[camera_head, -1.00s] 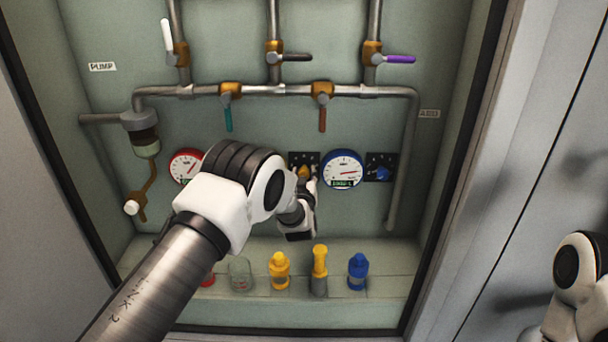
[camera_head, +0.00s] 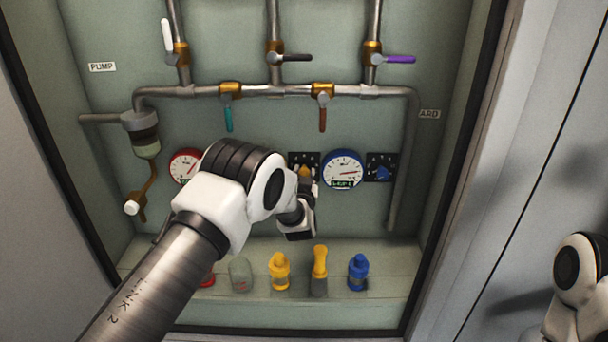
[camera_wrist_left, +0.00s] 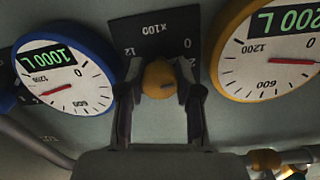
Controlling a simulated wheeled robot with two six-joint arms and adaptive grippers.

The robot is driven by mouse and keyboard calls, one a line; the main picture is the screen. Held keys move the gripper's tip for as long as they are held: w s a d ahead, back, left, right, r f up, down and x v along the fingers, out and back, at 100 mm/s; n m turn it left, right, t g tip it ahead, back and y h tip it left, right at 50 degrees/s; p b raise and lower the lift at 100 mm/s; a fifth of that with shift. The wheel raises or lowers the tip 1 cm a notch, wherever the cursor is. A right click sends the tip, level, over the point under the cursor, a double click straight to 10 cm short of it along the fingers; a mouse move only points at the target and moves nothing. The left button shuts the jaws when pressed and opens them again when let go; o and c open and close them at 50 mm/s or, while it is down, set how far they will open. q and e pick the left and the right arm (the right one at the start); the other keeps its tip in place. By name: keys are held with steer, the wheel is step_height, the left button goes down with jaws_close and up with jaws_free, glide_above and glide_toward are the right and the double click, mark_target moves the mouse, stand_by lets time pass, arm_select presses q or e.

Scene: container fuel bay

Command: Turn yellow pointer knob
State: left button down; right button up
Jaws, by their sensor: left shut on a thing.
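The yellow pointer knob (camera_wrist_left: 159,79) sits on a black dial plate (camera_wrist_left: 153,36) marked x100, with 0 and 12 on it. In the left wrist view my left gripper (camera_wrist_left: 160,92) has one finger on each side of the knob and is shut on it. In the head view the knob (camera_head: 304,171) is partly hidden by my left gripper (camera_head: 306,183), which reaches the panel from below. The knob's dark pointer mark shows between the fingers. My right gripper is not in view; only part of my right arm shows at the right edge.
A blue-rimmed gauge (camera_head: 343,170) and a blue knob (camera_head: 383,173) are right of the yellow knob. A red-rimmed gauge (camera_head: 186,166) is left. Pipes with valve levers run above. A ledge below holds a yellow bottle (camera_head: 280,270), a yellow-topped item (camera_head: 319,268) and a blue bottle (camera_head: 358,271).

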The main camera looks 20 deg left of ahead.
arm_select(q)
steer(key=shift+m, duration=1.7)
steer(key=c, duration=0.8)
jaws_free()
steer(key=shift+o, duration=0.2)
steer(key=v, duration=1.2)
